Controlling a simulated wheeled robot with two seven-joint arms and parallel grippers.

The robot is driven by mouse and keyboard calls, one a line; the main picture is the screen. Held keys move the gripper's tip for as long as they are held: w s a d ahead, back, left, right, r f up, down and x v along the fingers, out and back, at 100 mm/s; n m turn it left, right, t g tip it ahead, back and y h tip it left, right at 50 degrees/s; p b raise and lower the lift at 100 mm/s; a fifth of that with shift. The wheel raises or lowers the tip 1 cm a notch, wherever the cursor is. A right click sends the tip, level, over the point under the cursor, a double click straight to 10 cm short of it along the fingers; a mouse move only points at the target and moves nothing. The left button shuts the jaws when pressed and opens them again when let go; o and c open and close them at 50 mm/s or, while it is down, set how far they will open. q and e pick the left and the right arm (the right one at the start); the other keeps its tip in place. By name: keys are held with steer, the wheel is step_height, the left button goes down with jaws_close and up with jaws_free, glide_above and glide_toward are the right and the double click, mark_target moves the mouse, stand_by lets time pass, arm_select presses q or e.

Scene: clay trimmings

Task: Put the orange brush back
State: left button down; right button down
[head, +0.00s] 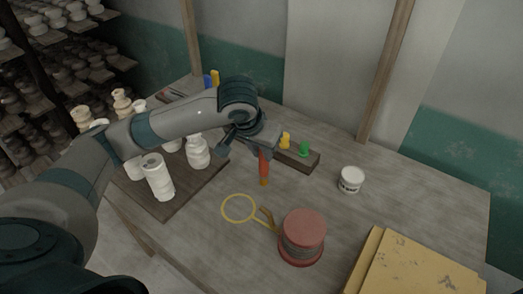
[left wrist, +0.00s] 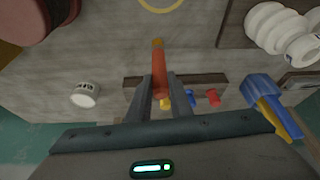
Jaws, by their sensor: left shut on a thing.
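The orange brush (head: 264,166) has an orange-red handle and hangs roughly upright below my left gripper (head: 262,149). My left gripper is shut on it, and the left wrist view shows the brush (left wrist: 159,68) between the two fingers (left wrist: 160,88). A long dark wooden block (head: 308,161) lies just behind and right of the brush. A yellow-handled piece (head: 285,139) and a green one (head: 304,149) stand in it. In the left wrist view, blue (left wrist: 190,98) and red (left wrist: 214,97) pieces also stand there. My arm hides the block's left part in the head view.
A white tub (head: 350,180) stands right of the block. A red spool (head: 302,236) and a yellow ring tool (head: 238,208) lie in front. White vessels (head: 158,178) stand on a board at left. Yellow slabs (head: 415,268) lie at front right. Blue and yellow tools (head: 212,80) stand behind.

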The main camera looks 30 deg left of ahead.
arm_select(q)
steer(key=shift+f, duration=0.1)
steer(key=c, duration=1.6)
jaws_free()
steer(key=shift+b+v, duration=0.6)
steer(key=shift+v, duration=5.55)
steer(key=shift+o, duration=0.6)
steer(key=shift+w, duration=0.1)
